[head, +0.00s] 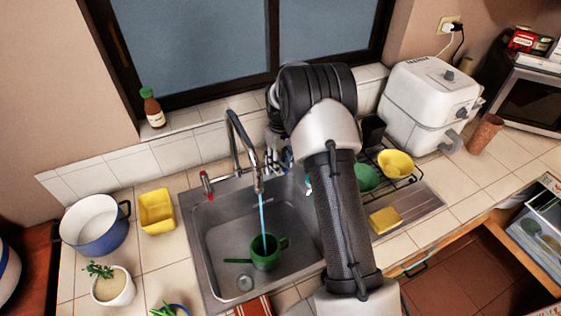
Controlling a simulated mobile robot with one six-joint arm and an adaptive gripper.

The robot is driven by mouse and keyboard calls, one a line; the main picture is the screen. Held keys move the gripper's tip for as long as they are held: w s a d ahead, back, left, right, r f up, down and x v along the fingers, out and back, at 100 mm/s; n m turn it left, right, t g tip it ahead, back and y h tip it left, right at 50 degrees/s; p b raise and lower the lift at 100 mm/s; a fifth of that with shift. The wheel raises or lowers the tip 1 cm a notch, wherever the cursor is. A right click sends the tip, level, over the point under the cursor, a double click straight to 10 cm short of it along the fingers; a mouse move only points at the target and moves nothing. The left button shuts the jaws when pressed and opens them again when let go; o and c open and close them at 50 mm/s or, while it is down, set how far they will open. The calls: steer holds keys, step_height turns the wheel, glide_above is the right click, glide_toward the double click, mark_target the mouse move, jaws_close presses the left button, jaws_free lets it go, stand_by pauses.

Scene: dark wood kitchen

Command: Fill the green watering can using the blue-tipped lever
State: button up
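The green watering can (266,260) sits in the steel sink basin, with its spout toward the left. A blue stream of water (262,214) runs from the curved metal faucet (236,132) down into the can's opening. A red-tipped lever (207,186) is at the faucet's left. My gripper (279,160) is small and partly hidden beside my arm, just right of the faucet, by some bluish parts. The blue-tipped lever cannot be made out clearly there, and I cannot tell whether the fingers are open or touching it.
A yellow container (157,211), a blue-and-white pot (94,223) and a potted plant (113,286) stand left of the sink (212,262). A dish rack with a yellow bowl (395,164) and green bowl (366,177), and a yellow sponge (384,220), are at right.

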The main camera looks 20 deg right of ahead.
step_height(320, 180, up, 12)
stand_by(0.6)
stand_by(4.8)
